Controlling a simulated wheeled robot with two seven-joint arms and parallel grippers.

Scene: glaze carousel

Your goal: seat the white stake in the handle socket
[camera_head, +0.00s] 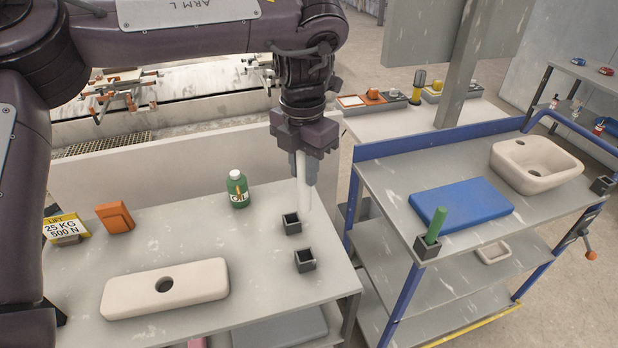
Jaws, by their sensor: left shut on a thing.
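My left gripper (307,172) is shut on the white stake (304,192), which hangs nearly upright, tip down, over the right side of the near table. Its tip shows just behind and right of a dark empty square socket (291,223). A second dark socket (305,260) stands nearer on the same table. On the cart, one dark socket (427,249) holds a green stake (437,224). Another dark socket (602,186) sits at the cart's right corner, by the blue handle rail (575,125). My right gripper is out of view.
The near table (240,262) bears a green oil bottle (237,189), an orange block (115,217) and a pale holed slab (165,288). A gap separates it from the cart (385,188), which carries a blue slab (460,205) and a pale basin (537,165). A grey post (460,65) rises behind the cart.

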